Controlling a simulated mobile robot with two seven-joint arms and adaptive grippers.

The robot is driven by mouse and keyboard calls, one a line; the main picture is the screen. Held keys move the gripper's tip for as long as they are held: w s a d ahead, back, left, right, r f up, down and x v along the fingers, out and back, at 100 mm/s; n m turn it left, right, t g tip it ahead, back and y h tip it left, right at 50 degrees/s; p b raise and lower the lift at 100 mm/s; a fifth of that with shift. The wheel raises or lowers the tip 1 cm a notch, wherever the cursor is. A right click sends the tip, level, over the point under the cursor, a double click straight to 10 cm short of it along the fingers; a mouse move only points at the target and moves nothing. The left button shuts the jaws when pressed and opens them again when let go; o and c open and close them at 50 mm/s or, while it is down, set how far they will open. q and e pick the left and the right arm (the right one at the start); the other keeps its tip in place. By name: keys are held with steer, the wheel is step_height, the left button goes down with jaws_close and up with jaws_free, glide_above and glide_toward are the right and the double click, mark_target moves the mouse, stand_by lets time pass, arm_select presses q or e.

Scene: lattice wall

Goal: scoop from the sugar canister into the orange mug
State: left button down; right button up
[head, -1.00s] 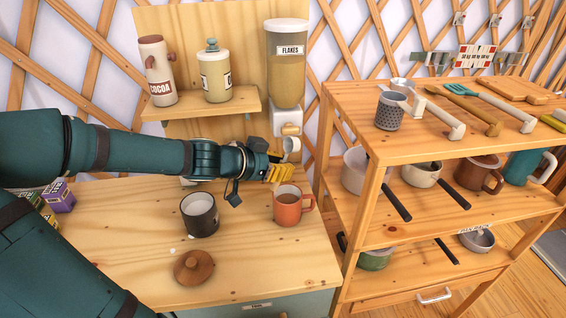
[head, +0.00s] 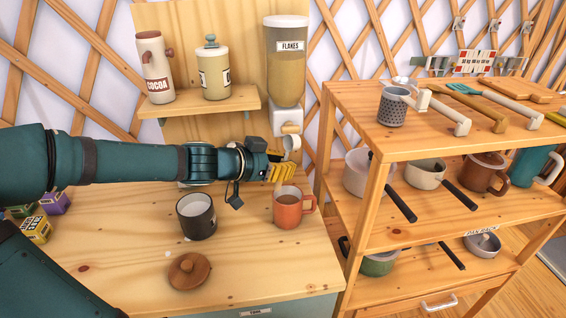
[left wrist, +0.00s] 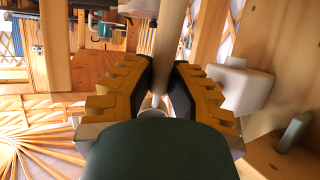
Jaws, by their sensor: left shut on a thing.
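The open dark canister (head: 198,217) holds white contents and stands on the counter; I take it for the sugar canister, though no label shows. Its brown lid (head: 188,270) lies in front. The orange mug (head: 289,209) stands upright to the right with brown contents. My left gripper (head: 281,172) is above the mug's back rim, shut on the pale scoop. The scoop's small cup (head: 291,143) shows above the fingers in the head view; whether it holds sugar cannot be told. In the left wrist view the scoop's handle (left wrist: 170,45) runs between the yellow fingers. My right gripper is not in view.
A flakes dispenser (head: 287,65) stands close behind the gripper. A shelf (head: 200,102) holds the cocoa jar (head: 154,68) and another canister (head: 213,72). A wooden rack (head: 440,143) with pots and utensils stands right. The counter's front middle is mostly clear.

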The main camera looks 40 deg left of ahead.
arm_select(q)
steer(key=shift+f+b, duration=0.1)
steer(key=shift+b, duration=0.3)
steer(key=shift+w+d+t, duration=0.1)
steer(key=shift+t, duration=0.3)
steer(key=shift+w+f+b, duration=0.1)
steer(key=shift+b, duration=0.3)
steer(key=shift+r+t, duration=0.4)
steer(key=shift+a+t, duration=0.2)
steer(key=shift+t, duration=0.1)
steer(key=shift+w+d+f+h+p, duration=0.3)
steer(key=shift+d+f+h, duration=0.1)
steer(key=shift+f, duration=0.15)
steer(key=shift+w+t, duration=0.15)
steer(key=shift+t, duration=0.25)
